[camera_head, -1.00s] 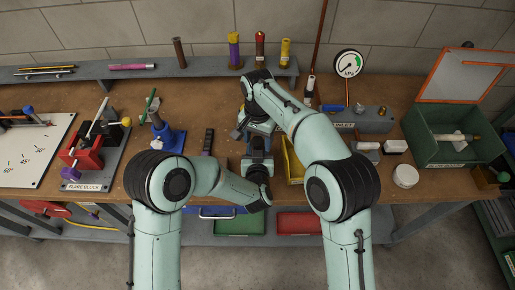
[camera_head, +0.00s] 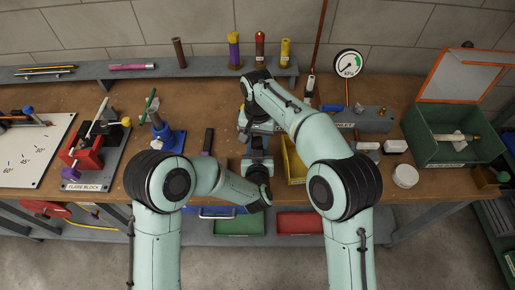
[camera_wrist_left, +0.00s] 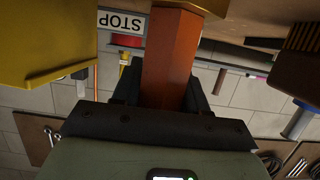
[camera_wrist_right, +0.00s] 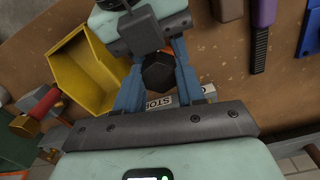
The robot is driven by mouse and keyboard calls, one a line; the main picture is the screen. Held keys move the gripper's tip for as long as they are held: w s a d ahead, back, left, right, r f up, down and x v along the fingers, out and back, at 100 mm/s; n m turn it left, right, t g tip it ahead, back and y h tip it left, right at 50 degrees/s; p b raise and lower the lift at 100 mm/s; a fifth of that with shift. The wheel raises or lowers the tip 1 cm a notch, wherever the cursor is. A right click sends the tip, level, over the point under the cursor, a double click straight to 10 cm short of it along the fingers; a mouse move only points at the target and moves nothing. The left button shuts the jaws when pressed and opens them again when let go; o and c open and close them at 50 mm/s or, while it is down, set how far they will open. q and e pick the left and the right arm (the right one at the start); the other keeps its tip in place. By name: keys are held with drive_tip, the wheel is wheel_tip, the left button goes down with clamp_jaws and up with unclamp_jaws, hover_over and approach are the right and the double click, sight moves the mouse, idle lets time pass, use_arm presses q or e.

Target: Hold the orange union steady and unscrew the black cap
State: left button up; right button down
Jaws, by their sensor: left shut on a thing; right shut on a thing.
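The orange union (camera_wrist_left: 170,60) is an orange faceted body between the dark fingers of my left gripper (camera_wrist_left: 161,88), which is shut on it. The black cap (camera_wrist_right: 158,70) is a dark hexagonal piece in the right wrist view. My right gripper (camera_wrist_right: 158,80) is shut on it, with a blue finger on each side. In the head view my right gripper (camera_head: 258,122) is just beyond my left gripper (camera_head: 257,160) over the bench. My arms and grippers hide the union and cap there. The cap's thread cannot be seen.
A yellow bin (camera_head: 293,165) stands close to the right of the grippers. A blue stand (camera_head: 168,139) and a red flare block (camera_head: 90,153) are on the left. A green open box (camera_head: 430,152) and a white round tub (camera_head: 405,176) are on the right.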

use_arm(q)
drive_tip(key=shift+f, duration=0.1)
use_arm(e)
drive_tip(key=shift+r, duration=1.05)
drive_tip(key=shift+r, duration=1.95)
use_arm(q)
drive_tip(key=o, duration=1.3)
drive_tip(key=shift+c, duration=0.2)
drive_tip(key=shift+s, duration=0.1)
drive_tip(key=v, duration=1.2)
